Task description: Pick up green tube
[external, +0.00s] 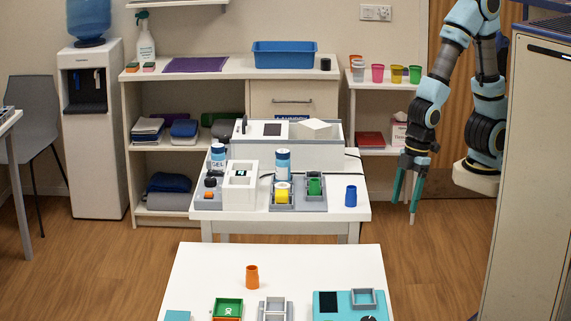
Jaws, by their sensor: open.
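A green tube (315,187) sits in a grey square holder on the right part of the white middle table. Its lower part is hidden by the holder wall. A yellow piece (282,193) sits in the holder just left of it. My gripper (404,212) hangs to the right of this table, its teal fingers pointing down. The fingers are apart with nothing between them. It is clear of the green tube, with a blue cup (351,195) between them in the picture.
A white boxy machine (288,150) stands at the back of the middle table. A white and blue bottle (282,164) rises behind the yellow piece. The front table (330,262) bears an orange cup (252,277) and several small trays. A tall cabinet (530,180) stands at right.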

